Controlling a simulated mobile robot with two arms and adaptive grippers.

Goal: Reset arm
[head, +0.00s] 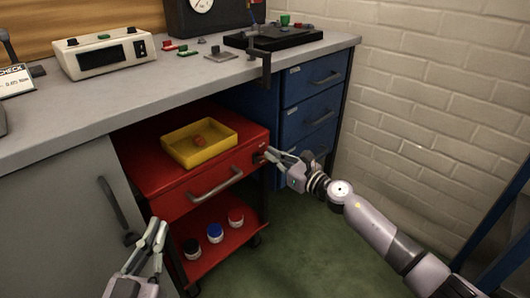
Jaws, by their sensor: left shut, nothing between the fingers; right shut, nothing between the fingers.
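My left gripper (150,239) is at the lower left, in front of the grey cabinet door, shut and empty. My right gripper (270,152) reaches in from the right, close to the right front corner of the red cart. It is shut and empty; whether its fingertips touch the cart, I cannot tell. My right arm stretches from the lower right corner over the green floor.
A yellow tray (225,144) with a small reddish thing (198,140) stands on the red cart (150,172). Several jars, one blue (215,232), stand on its lower shelf. The workbench (130,98), blue drawers (312,84) and brick wall (430,90) surround it.

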